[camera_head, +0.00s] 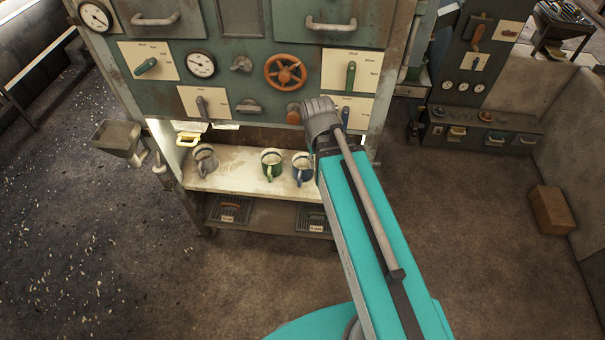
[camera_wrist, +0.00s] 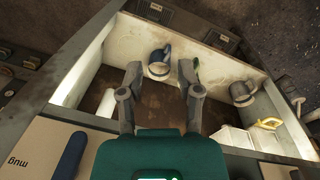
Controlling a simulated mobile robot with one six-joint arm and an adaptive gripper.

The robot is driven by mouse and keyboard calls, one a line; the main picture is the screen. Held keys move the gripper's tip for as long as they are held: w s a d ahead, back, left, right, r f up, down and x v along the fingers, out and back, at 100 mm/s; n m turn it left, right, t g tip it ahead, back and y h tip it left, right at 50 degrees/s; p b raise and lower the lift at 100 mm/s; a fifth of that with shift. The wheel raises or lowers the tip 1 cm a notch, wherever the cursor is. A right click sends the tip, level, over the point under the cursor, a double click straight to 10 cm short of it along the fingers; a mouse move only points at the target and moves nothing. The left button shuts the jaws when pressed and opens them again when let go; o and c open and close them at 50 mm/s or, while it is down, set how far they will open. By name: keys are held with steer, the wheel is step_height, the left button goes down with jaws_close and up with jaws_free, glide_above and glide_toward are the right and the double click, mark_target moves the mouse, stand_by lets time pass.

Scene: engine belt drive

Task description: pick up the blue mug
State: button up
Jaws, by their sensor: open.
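The blue mug (camera_head: 302,170) stands on the pale shelf under the panel, at the right end of the row of mugs, close to my arm's end. In the wrist view the blue mug (camera_wrist: 159,66) appears between the two fingertips of my gripper (camera_wrist: 160,69). The fingers are open with nothing held. I cannot tell how far the tips are from the mug. In the head view my fingers are mostly hidden by my arm.
A green mug (camera_head: 271,165) stands just left of the blue one; the right finger mostly hides it in the wrist view. A grey mug (camera_head: 206,160) stands further left, near a yellow-handled object (camera_head: 188,139). The panel (camera_head: 238,90) with levers and a red wheel (camera_head: 285,71) overhangs the shelf (camera_head: 235,176).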

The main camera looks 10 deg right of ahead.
steer(key=w+a+f+n+t+h+b, duration=0.25)
steer(key=w+f+n+h+b, duration=0.35)
steer(key=w+f+n+b, duration=1.05)
steer(key=w+a+f+n+t+h+b, duration=0.4)
steer(key=w+a+f+b, duration=0.5)
steer(key=b, duration=1.3)
steer(key=shift+a+f+n+h, duration=0.6)
steer(key=shift+f+n, duration=0.45)
steer(key=shift+f, duration=0.25)
steer(key=shift+w+d, duration=0.1)
steer(key=b+x, duration=0.3)
steer(key=x, duration=0.5)
steer(key=shift+d, duration=0.2)
steer(key=shift+w+f, duration=0.1)
steer(key=shift+b+x, duration=1.1)
steer(key=shift+x, duration=1.5)
steer(key=shift+f, duration=0.1)
